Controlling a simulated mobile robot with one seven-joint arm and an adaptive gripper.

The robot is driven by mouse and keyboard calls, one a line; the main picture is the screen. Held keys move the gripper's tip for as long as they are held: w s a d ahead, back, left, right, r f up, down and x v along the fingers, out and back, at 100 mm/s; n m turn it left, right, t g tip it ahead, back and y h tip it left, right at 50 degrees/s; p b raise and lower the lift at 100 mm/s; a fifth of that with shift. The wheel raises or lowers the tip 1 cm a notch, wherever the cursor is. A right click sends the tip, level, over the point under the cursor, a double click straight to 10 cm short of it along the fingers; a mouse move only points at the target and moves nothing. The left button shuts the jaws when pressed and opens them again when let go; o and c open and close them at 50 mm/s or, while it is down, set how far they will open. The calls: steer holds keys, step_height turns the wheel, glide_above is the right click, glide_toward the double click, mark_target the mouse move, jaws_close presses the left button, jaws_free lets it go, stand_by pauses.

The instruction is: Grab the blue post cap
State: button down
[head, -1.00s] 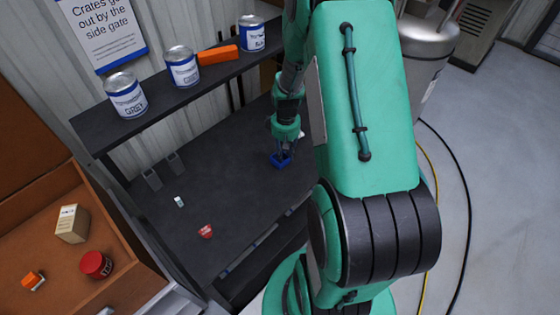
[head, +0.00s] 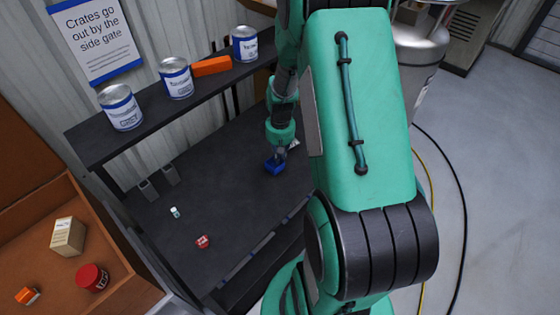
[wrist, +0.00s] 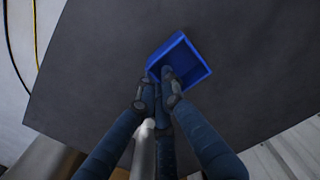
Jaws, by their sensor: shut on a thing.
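The blue post cap (head: 273,168) is a small square, open-topped blue piece at the dark bench's right part. In the wrist view the blue post cap (wrist: 196,52) shows its hollow side, with the fingertips at its near-left wall. My gripper (head: 278,156) is shut on it; the fingers (wrist: 158,88) sit close together, one reaching inside the rim. Whether the cap rests on the bench or is just clear of it, I cannot tell.
A red piece (head: 202,242) and a small white-and-green item (head: 175,212) lie on the dark bench (head: 225,195). Several cans, one a white-and-blue can (head: 176,78), and an orange block (head: 212,66) stand on the shelf (head: 145,120). A brown crate (head: 30,235) is at left.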

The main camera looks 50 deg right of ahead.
steer(key=shift+r, duration=0.9)
steer(key=s+a, duration=0.3)
steer(key=s, duration=0.1)
steer(key=s+a+p, duration=0.1)
steer(key=s+a, duration=0.2)
steer(key=s, duration=0.1)
steer(key=s+a+r+p, duration=0.1)
steer(key=s+a, duration=0.2)
steer(key=s, duration=0.2)
steer(key=shift+a, duration=0.15)
